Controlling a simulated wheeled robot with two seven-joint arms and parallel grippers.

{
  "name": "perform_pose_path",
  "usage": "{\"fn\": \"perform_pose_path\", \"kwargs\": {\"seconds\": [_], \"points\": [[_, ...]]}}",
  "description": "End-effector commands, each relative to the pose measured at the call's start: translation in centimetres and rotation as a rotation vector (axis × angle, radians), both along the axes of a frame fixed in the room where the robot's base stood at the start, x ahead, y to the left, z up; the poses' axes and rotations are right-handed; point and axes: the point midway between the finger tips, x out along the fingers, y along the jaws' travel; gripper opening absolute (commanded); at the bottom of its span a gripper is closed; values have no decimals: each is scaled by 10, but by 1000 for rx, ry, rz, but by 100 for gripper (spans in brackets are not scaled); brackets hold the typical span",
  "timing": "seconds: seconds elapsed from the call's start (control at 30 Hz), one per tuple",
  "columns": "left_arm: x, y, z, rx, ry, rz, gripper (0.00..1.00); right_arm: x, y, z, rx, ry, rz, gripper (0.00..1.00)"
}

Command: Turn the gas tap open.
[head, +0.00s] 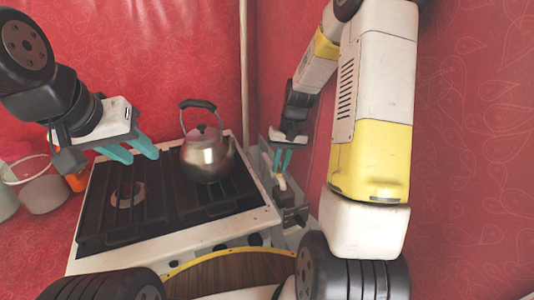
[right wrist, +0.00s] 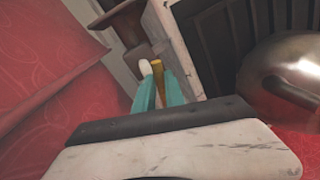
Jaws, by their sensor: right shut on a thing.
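My right gripper (head: 282,161) points down in the narrow space right of the stove. Its teal fingers are shut on a small part with a pale end (head: 281,184), which I take to be the gas tap's handle. In the right wrist view, the right gripper (right wrist: 156,88) has a whitish piece (right wrist: 145,67) and a brass-coloured piece (right wrist: 158,73) at its fingertips. The fingers hide much of the tap, and I cannot tell how far it is turned. My left gripper (head: 130,152) is open and empty above the stove's left side.
A metal kettle (head: 207,158) stands on the back right of the black-grated stove (head: 165,239); it also shows in the right wrist view (right wrist: 290,75). Pale buckets (head: 42,192) stand at left. A red wall (head: 470,150) closes off the right side.

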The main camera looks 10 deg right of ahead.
Motion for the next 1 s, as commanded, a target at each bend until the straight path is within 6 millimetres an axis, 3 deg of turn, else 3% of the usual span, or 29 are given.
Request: {"fn": "perform_pose_path", "kwargs": {"seconds": [0.33,0.37,0.47,0.83,1.0], "points": [[0,0,0,0,0,0,36,1,-1,1,0,-2,2,0],[0,0,0,0,0,0,36,1,-1,1,0,-2,1,18],[0,0,0,0,0,0,36,1,0,0,0,-2,1,36],[0,0,0,0,0,0,36,1,0,4,0,-1,2,36],[0,0,0,0,0,0,36,2,0,27,-1,-7,1,36]]}}
